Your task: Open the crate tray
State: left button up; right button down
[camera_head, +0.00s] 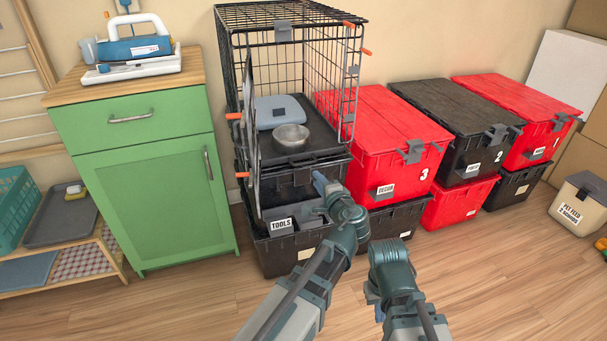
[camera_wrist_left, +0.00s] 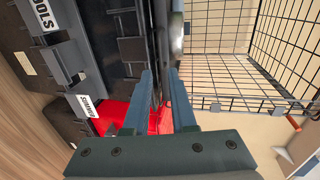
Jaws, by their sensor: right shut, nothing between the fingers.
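The wire crate (camera_head: 305,55) stands on black totes with its door (camera_head: 250,135) swung open. Its dark tray (camera_head: 318,135) lies on the crate floor, carrying a metal bowl (camera_head: 291,136) and a grey-blue cushion (camera_head: 278,111). My left gripper (camera_head: 319,182) is at the crate's front, just below the tray's front edge. In the left wrist view, its fingers (camera_wrist_left: 161,98) are apart, on either side of a thin dark edge; whether they touch it I cannot tell. My right gripper (camera_head: 374,300) hangs low over the floor, apart from everything, its fingertips hardly visible.
A TOOLS tote (camera_head: 290,253) is under the crate. Red totes (camera_head: 385,130) and a black tote (camera_head: 462,120) stand stacked to the right. A green cabinet (camera_head: 150,195) is close on the left. The wooden floor (camera_head: 480,270) in front is clear.

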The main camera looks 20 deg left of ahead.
aim_at(304, 164)
pick_arm(q)
jog(key=b+x, duration=0.2)
jog(key=x, duration=1.1)
jog(key=shift+w+a+f+b, duration=0.15)
jog(key=shift+w+a+b, duration=0.05)
jog(key=shift+w+b, duration=0.2)
grip_shut()
dwell(1.0)
